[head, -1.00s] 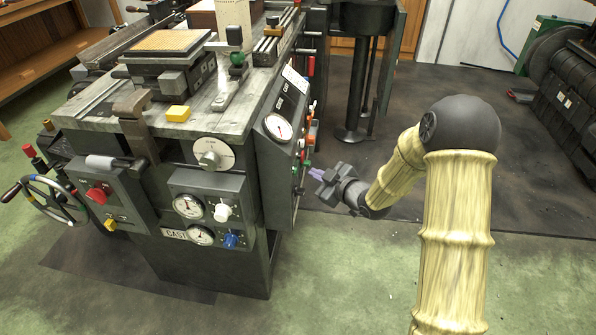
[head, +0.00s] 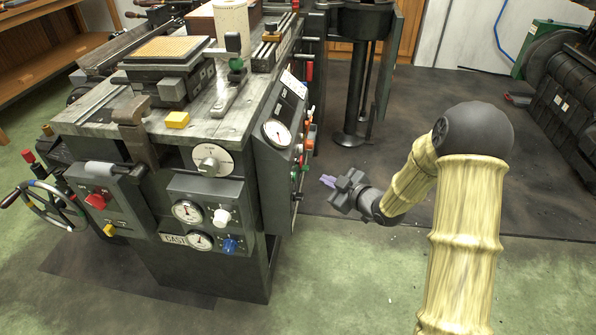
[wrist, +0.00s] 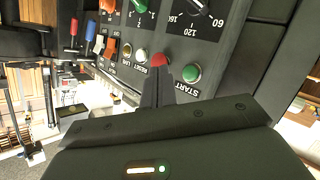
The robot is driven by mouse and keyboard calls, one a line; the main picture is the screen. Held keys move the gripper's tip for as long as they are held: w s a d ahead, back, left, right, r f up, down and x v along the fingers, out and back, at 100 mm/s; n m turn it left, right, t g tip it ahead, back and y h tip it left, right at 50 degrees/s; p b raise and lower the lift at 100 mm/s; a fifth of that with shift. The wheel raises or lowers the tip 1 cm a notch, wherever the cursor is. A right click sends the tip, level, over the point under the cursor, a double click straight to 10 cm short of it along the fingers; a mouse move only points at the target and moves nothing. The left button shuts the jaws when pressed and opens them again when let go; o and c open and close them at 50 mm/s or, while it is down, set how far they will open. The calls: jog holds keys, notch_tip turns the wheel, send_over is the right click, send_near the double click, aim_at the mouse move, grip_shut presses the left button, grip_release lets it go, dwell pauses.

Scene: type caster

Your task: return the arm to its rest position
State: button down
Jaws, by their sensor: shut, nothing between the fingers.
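My gripper (head: 328,181) is to the right of the type caster (head: 262,240) in the head view, with a clear gap between its fingertips and the machine's side. Its fingers are shut with nothing between them. In the wrist view the closed fingers (wrist: 158,86) point toward the control panel (wrist: 210,45). The red button (wrist: 161,74) shows just beyond the tips, and the green START button (wrist: 192,73) is to their right. My arm is bent at the elbow, at the right of the head view.
A black stand (head: 347,138) rises behind my gripper. Dark machinery (head: 566,105) stands at the far right. A handwheel (head: 50,205) sticks out at the caster's left. The green floor (head: 350,285) in front of my arm is open.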

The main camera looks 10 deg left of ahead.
jog(key=s+d+r+m+g+h, duration=0.1)
jog(key=s+d+r+m+h, duration=0.1)
jog(key=s+d+m+h, duration=0.35)
jog(key=s+d+r+m+g+h, duration=0.25)
jog(key=s+d+m, duration=0.25)
jog(key=s, duration=0.5)
jog(key=s+d+r+m+g+h, duration=0.15)
jog(key=s+d+m+g, duration=0.25)
jog(key=s, duration=0.7)
notch_tip(320, 180, up, 31)
jog(key=p, duration=3.2)
jog(key=shift+w+h+p, duration=0.25)
jog(key=shift+h+p, duration=0.15)
jog(key=shift+h, duration=0.05)
jog(key=shift+d, duration=0.1)
